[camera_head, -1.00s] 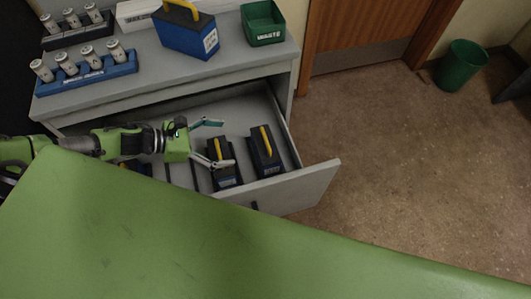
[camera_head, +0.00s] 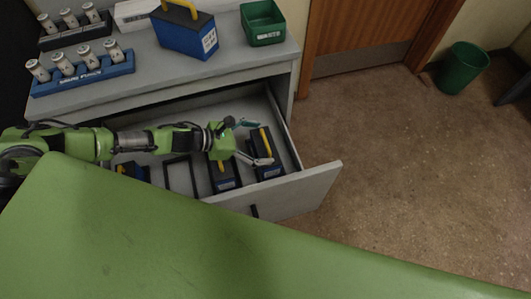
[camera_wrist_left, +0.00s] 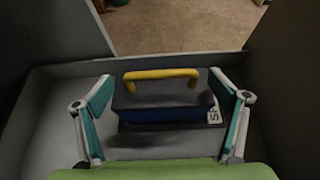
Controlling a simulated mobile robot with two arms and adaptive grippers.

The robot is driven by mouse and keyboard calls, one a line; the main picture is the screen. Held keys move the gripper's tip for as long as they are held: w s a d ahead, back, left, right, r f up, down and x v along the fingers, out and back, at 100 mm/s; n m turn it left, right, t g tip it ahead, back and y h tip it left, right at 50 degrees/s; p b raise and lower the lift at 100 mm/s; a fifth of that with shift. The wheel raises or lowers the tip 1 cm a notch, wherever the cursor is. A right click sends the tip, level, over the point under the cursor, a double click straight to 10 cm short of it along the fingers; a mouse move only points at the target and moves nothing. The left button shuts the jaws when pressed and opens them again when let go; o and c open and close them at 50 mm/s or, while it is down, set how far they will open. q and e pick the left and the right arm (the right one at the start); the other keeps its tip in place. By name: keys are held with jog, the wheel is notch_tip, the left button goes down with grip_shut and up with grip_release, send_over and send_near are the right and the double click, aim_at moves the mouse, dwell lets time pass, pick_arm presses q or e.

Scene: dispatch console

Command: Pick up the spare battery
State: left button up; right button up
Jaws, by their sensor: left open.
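The spare battery (camera_head: 273,148), a dark block with a blue base and a yellow handle, stands at the right end of the open drawer (camera_head: 306,187). In the left wrist view the battery (camera_wrist_left: 165,103) lies ahead, with a white label partly showing "SP". My left gripper (camera_head: 256,142) is open and empty over the drawer, its fingers spread towards the two ends of this battery. In the left wrist view the fingers (camera_wrist_left: 160,82) show on either side of the handle; I cannot tell whether they touch the battery. My right gripper is not in view.
Another battery (camera_head: 224,183) stands just left in the drawer, and another (camera_head: 130,169) farther left. On the cabinet top are a larger blue box (camera_head: 184,36), a green bin (camera_head: 263,24) and racks of white cylinders (camera_head: 95,74). A green surface (camera_head: 150,240) fills the foreground.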

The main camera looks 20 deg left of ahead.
pick_arm(q)
jog(key=c, duration=2.1)
jog(key=shift+w+d+r, duration=0.1)
jog(key=shift+r, duration=0.1)
jog(key=shift+c, duration=0.3)
